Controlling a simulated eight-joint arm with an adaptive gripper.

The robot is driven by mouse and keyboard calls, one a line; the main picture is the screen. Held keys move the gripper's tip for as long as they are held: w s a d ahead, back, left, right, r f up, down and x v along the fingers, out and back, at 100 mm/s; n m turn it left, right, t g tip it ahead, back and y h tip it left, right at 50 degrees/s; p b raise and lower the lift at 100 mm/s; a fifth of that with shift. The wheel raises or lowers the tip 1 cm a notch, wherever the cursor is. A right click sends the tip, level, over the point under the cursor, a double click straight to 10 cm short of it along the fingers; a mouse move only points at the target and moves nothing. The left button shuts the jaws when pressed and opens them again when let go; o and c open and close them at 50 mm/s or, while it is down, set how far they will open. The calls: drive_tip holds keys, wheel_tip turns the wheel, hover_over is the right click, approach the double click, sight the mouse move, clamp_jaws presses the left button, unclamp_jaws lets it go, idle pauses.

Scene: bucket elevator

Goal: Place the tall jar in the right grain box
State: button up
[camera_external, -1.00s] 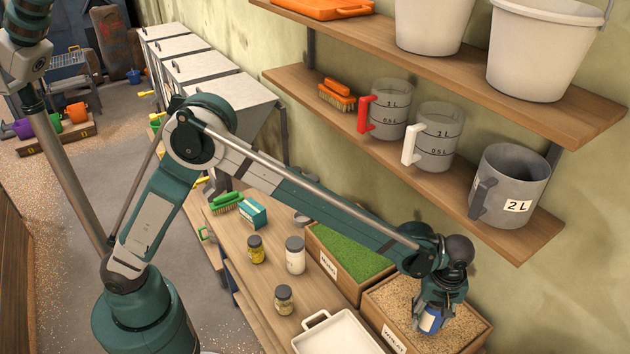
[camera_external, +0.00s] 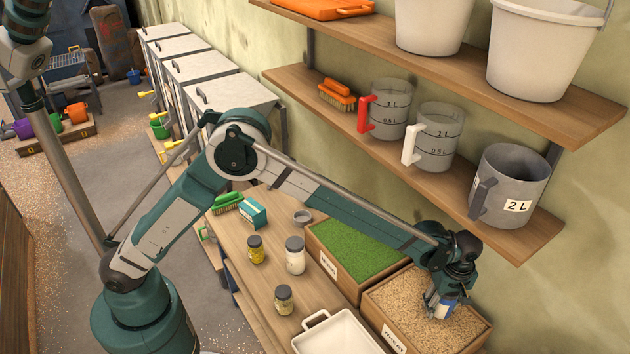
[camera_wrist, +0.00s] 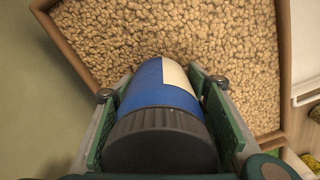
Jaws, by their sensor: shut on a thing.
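My gripper (camera_external: 441,304) is shut on a jar (camera_external: 443,311) with a blue and white label, over the right grain box (camera_external: 397,335), which is labelled WHEAT and filled with tan grain. In the wrist view the jar (camera_wrist: 160,110) lies between my two finger pads (camera_wrist: 160,90), its dark ridged lid towards the camera. The grain box (camera_wrist: 285,60) fills the view beyond it. I cannot tell whether the jar's far end touches the grain.
A box of green grain (camera_external: 325,268) stands left of the wheat box. Several small jars, including a white one (camera_external: 295,256), and a white tray (camera_external: 340,335) stand on the wooden bench. A shelf with a grey 2 L jug (camera_external: 510,187) hangs above along the wall.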

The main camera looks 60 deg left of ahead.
drive_tip(key=shift+f, duration=1.95)
drive_tip(key=shift+f+b, duration=0.3)
drive_tip(key=shift+f, duration=1.7)
drive_tip(key=shift+f, duration=0.2)
drive_tip(key=o, duration=1.2)
drive_tip(key=shift+o, duration=0.2)
drive_tip(key=shift+r, duration=0.1)
drive_tip(key=shift+r+p, duration=0.3)
drive_tip(key=shift+r, duration=3.55)
